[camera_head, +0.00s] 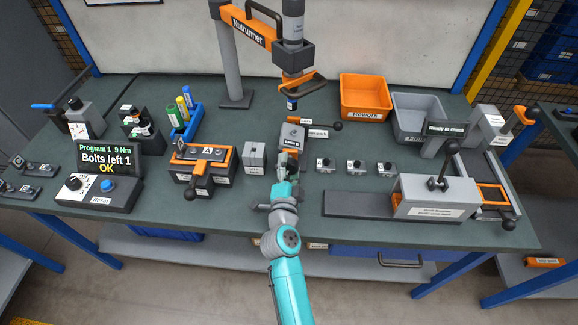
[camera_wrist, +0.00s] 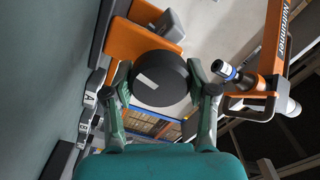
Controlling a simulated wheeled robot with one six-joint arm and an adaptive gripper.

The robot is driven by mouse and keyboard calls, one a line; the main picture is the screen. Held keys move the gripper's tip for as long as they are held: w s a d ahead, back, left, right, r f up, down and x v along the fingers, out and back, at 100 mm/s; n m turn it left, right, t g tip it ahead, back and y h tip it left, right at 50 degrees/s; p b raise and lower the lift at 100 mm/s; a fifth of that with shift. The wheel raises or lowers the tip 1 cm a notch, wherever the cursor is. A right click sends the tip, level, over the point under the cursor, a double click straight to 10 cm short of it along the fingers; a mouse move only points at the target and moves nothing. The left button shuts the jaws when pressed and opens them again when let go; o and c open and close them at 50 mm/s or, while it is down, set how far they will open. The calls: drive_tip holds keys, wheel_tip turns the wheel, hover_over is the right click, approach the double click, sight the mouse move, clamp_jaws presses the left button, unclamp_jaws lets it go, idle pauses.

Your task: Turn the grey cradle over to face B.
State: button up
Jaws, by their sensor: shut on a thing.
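The grey cradle (camera_head: 292,132) sits near the table's middle, below the nutrunner (camera_head: 290,55), which also shows in the wrist view (camera_wrist: 265,88). A label is on its face, too small to read surely. My gripper (camera_head: 287,172) is at its near side. In the wrist view my gripper (camera_wrist: 162,90) is shut on a round dark knob (camera_wrist: 160,78) with a pale mark. The knob stands in front of an orange part (camera_wrist: 138,42). My gripper and arm hide the near side of the cradle in the head view.
A black ball lever (camera_head: 337,126) sticks out right of the cradle. A small grey block (camera_head: 254,157) stands close on the left, and several small knob blocks (camera_head: 356,167) on the right. A fixture marked A (camera_head: 204,163) is farther left. A display (camera_head: 107,160) reads "Bolts left 1 OK".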

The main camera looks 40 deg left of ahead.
idle(0.3)
drive_tip(key=o, duration=1.2)
drive_tip(key=v, duration=1.2)
drive_tip(key=shift+s+a, duration=0.1)
